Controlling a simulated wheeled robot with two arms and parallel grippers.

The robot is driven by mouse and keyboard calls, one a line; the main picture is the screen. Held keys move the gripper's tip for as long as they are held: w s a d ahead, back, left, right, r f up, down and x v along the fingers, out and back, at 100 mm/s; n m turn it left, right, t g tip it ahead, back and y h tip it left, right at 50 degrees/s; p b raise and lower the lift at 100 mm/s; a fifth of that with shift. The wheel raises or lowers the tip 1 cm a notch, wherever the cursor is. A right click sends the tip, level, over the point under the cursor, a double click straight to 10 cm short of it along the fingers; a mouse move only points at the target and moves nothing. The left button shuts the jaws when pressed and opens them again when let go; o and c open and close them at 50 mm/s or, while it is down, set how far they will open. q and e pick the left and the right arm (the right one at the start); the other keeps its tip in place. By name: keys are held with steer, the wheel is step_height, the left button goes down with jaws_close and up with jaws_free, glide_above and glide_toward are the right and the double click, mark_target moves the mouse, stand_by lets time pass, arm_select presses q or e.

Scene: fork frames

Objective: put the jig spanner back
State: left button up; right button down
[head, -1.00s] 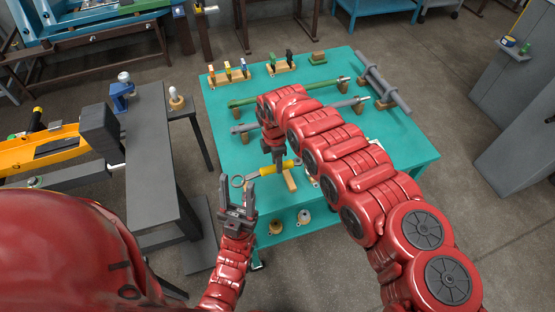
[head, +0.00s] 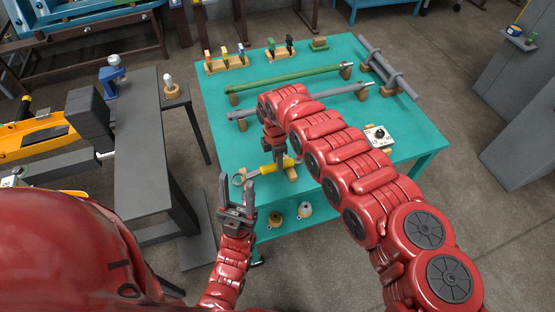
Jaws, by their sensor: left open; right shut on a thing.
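The jig spanner (head: 267,171), with a grey ring end and a yellow handle, is over the near left part of the teal table (head: 215,150). My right gripper (head: 281,162) points down and is shut on its yellow handle. The ring end points left. A wooden rest block (head: 291,174) shows beside the handle; I cannot tell whether the spanner touches it. My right forearm hides part of the table behind it. My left gripper (head: 237,192) is open and empty, pointing up in front of the table's near left edge, close to the ring end in the picture.
A green bar (head: 285,77) and a grey bar (head: 320,95) lie on wooden blocks. Clamps (head: 225,60) stand in a rack behind. A white box (head: 378,137) sits at the right. A dark bench (head: 140,150) stands left.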

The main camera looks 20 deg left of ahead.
steer(key=shift+f, duration=0.2)
stand_by(0.3)
steer(key=shift+f, duration=0.1)
steer(key=shift+c, duration=2.3)
jaws_free()
step_height(320, 180, up, 18)
steer(key=b, duration=0.4)
steer(key=shift+s+a+f, duration=0.2)
steer(key=shift+s+a, duration=0.05)
